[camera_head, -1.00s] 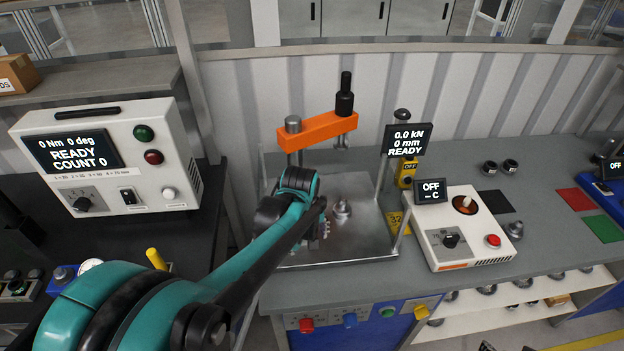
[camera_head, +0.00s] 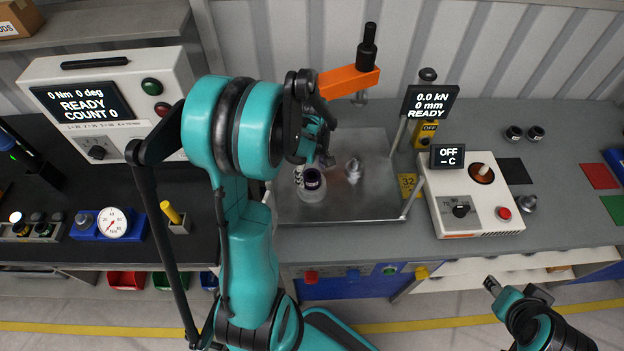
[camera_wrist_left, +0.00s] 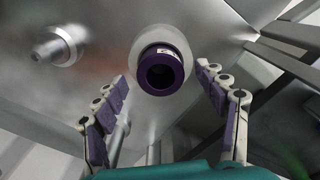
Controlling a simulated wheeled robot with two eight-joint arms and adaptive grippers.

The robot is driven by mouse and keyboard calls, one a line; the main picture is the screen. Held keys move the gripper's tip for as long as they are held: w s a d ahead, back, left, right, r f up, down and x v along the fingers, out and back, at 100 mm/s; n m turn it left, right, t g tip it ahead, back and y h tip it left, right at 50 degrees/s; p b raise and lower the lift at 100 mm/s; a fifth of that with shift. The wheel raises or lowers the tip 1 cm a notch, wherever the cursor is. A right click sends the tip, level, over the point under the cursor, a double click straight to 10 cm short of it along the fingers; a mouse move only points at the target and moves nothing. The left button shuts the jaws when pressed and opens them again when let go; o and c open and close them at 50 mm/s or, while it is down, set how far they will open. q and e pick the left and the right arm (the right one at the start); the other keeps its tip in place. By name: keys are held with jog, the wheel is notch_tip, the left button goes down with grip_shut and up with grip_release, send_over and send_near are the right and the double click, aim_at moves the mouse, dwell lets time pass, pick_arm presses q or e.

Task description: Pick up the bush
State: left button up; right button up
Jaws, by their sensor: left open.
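The bush (camera_head: 313,179) is a short dark purple ring with a small white label. It sits on a pale round base (camera_head: 311,194) on the press's metal plate (camera_head: 372,207). In the left wrist view the bush (camera_wrist_left: 161,71) shows end-on, with its dark bore facing the camera. My left gripper (camera_head: 314,167) is open at the bush. In the wrist view its purple-padded fingers stand apart on either side and below the bush, with gaps between. A metal stepped pin (camera_head: 354,170) stands right of the bush. My right gripper (camera_head: 492,286) is low at the right, its jaws unclear.
The orange press arm (camera_head: 348,81) with its black handle overhangs the plate. Posts and a display (camera_head: 430,101) stand at the plate's right. A white heater box (camera_head: 473,207) is further right. A torque unit (camera_head: 105,100) stands at the left.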

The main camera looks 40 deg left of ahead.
pick_arm(q)
notch_tip(320, 180, down, 2)
jog(key=shift+f, duration=0.1)
jog(key=c, duration=1.2)
jog(key=shift+o, duration=0.2)
